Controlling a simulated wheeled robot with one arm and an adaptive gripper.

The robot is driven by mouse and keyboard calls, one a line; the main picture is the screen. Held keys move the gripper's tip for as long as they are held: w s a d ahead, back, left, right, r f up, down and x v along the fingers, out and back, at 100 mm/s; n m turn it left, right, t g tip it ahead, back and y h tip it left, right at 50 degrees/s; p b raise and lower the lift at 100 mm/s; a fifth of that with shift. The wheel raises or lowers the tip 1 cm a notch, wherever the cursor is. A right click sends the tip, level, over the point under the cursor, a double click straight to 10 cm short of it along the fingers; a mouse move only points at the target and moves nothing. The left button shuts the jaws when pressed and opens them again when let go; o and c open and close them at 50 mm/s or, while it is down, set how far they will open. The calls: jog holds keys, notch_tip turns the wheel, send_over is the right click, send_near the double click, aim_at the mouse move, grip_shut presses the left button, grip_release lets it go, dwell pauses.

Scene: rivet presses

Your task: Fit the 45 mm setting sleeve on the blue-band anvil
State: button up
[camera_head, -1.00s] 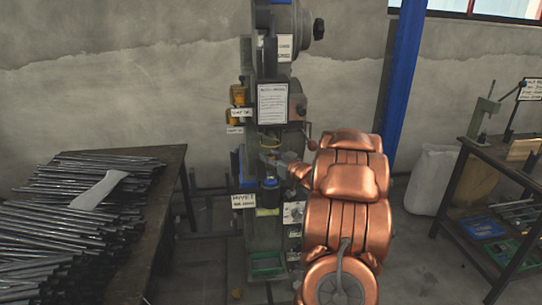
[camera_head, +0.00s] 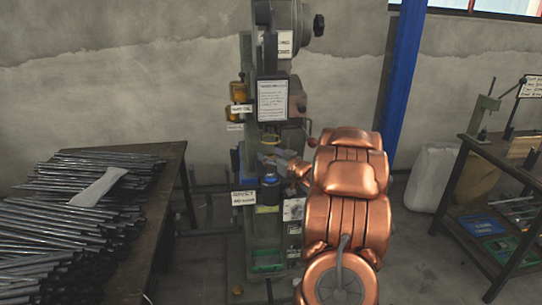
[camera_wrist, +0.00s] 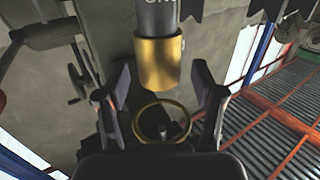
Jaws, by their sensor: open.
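My gripper (camera_head: 272,160) is at the rivet press, just above the anvil with the blue band (camera_head: 270,181). In the wrist view my gripper (camera_wrist: 162,85) is open, its two fingers apart. A thin brass-coloured ring (camera_wrist: 140,122) shows between the fingers with a small pin inside it; I cannot tell whether it is the setting sleeve or whether the fingers touch it. A brass cylinder (camera_wrist: 158,64) on a dark grey shaft with partly cut-off lettering shows beyond it. No size mark is readable.
A table with many metal rods (camera_head: 70,215) and a pale flat piece (camera_head: 97,188) stands at left. A blue post (camera_head: 403,75) rises behind my arm. A bench (camera_head: 497,150) with trays stands at right. The press carries a notice (camera_head: 272,100) and a green tray (camera_head: 266,260) low down.

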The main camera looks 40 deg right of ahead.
jog(key=shift+s, duration=0.1)
jog(key=s+a, duration=0.1)
jog(key=s, duration=1)
jog(key=shift+s+a+r, duration=0.25)
jog(key=shift+s+r, duration=0.1)
jog(key=s+a, duration=0.1)
jog(key=s, duration=1.1)
jog(key=shift+a+r, duration=0.2)
jog(key=shift+r, duration=0.05)
jog(key=shift+w, duration=0.1)
